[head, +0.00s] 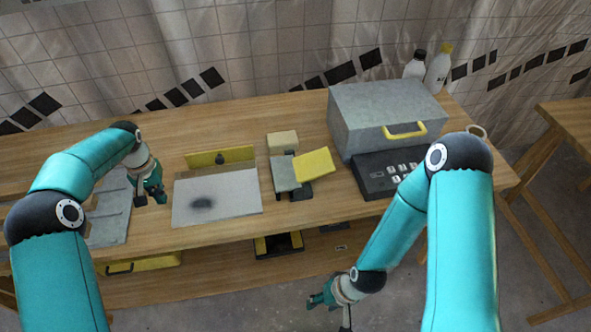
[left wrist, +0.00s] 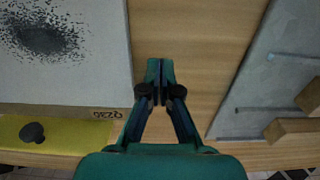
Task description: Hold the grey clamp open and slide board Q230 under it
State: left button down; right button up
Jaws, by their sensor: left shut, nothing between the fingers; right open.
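Board Q230 (head: 232,190) is a flat light-grey sheet with a dark smudge, lying on the table left of centre. Its label shows upside down in the left wrist view (left wrist: 107,113). The grey clamp (head: 284,174) with a yellow flap (head: 315,165) stands just right of the board, apart from it. My left gripper (head: 151,197) is shut and empty beside the board's left edge; its fingertips (left wrist: 160,68) show over bare wood in the left wrist view. My right gripper (head: 328,312) is open and empty, low in front of the table, away from the clamp.
A yellow strip with a black knob (head: 220,158) stands behind the board. A grey ridged panel (head: 108,225) lies left of my left gripper. A grey box with a yellow handle (head: 375,115) and a black keypad unit (head: 372,184) stand right of the clamp. Bottles are behind.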

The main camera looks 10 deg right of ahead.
pick_arm(q)
jog(key=shift+r+p, duration=1.35)
jog(key=shift+r, duration=1.1)
pick_arm(e)
notch_tip(320, 180, up, 3)
jog(key=shift+f, duration=0.1)
jog(key=shift+c, duration=0.4)
